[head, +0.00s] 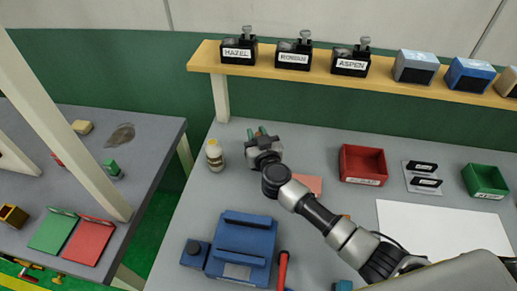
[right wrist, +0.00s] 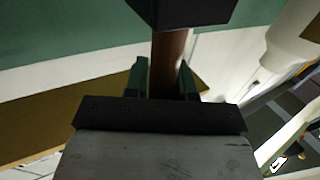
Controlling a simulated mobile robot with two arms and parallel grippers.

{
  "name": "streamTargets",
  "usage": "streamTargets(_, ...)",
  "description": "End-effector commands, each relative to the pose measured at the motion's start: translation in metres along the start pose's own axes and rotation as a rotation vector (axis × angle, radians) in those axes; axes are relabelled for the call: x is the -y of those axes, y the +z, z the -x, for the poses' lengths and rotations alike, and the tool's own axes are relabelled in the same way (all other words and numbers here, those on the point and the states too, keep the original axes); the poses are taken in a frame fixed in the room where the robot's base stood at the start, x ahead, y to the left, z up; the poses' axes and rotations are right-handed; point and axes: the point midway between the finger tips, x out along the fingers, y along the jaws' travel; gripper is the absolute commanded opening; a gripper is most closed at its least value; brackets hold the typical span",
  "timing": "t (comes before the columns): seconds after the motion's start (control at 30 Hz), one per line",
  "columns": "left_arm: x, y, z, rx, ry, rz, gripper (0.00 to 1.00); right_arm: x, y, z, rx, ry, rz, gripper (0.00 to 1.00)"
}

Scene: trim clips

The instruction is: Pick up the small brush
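The small brush shows in the right wrist view as a brown handle (right wrist: 170,48) running up to a dark block-like head (right wrist: 180,12). My right gripper (right wrist: 163,78) has its green fingers on either side of the handle, close against it, and appears shut on it. In the head view the right gripper (head: 262,133) is over the back left of the grey table, right of a white bottle. The brush is mostly hidden there by the gripper. My left gripper is not clearly seen in the head view.
A white bottle with a yellow cap (head: 215,156) stands close left of the gripper. A wooden shelf (head: 205,60) with labelled black blocks runs behind. A red bin (head: 362,165), blue device (head: 242,248), white sheet (head: 430,216) and green bin (head: 486,181) occupy the table.

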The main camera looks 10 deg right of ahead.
Motion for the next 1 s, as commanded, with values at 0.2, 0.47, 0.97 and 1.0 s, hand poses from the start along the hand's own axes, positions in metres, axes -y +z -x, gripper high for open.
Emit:
streamTargets(0.2, 0.0, 0.0, 0.0, 0.0, 0.0, 0.0, 0.43, 0.0, 0.0, 0.0, 0.0, 0.0, 0.0, 0.0)
streamTargets(0.47, 0.0, 0.001, 0.005, 0.002, 0.0, 0.0, 0.43, 0.0, -0.007, 0.0, -0.002, 0.0, 0.0, 0.0)
streamTargets(0.97, 0.001, -0.001, 0.043, 0.005, 0.0, 0.0, 0.43, 0.0, -0.094, 0.0, -0.003, 0.0, 0.001, 0.0)
streamTargets(1.0, 0.001, -0.001, 0.044, 0.005, 0.0, 0.0, 0.43, 0.0, -0.097, 0.0, -0.003, 0.0, 0.001, 0.0)
